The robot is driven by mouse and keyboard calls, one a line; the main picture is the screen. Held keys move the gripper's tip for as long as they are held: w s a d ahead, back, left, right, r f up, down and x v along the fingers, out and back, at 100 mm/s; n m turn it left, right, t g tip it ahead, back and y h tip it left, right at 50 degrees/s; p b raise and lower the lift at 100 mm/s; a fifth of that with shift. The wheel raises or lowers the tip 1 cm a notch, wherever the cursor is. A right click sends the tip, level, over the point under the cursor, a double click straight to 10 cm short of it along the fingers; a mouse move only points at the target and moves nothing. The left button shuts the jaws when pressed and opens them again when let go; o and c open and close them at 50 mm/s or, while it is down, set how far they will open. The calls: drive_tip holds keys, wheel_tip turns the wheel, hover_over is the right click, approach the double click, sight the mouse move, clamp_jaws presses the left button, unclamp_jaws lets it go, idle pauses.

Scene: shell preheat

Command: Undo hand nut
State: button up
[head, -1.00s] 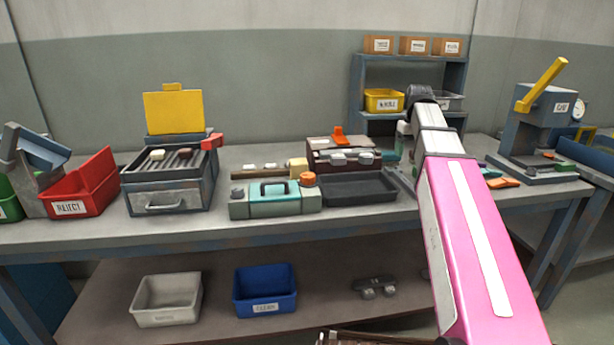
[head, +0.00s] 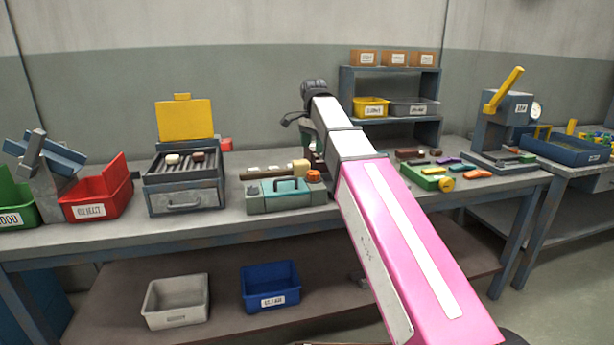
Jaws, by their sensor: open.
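No part is clearly a hand nut. One round orange knob (head: 313,176) sits on the right end of the teal box (head: 268,205) on the bench. A round yellow knob (head: 446,184) sits on a green block (head: 425,179) to the right of my arm. My gripper (head: 308,146) hangs below the dark wrist, above and behind the orange knob. It is mostly hidden by my arm, appears empty, and is apart from both knobs. The dark case beside the teal box is hidden behind my pink arm.
A grill-like unit (head: 184,187) with a raised yellow lid and a red bin (head: 92,199) stand at left. A shelf (head: 391,77) with bins stands behind my arm. A press (head: 503,125) stands at right. Small coloured parts lie between.

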sight(313, 172)
wheel_tip(313, 172, down, 10)
drive_tip(key=shift+f, duration=0.25)
idle(0.3)
drive_tip(key=shift+c, duration=0.3)
drive_tip(key=c, duration=0.9)
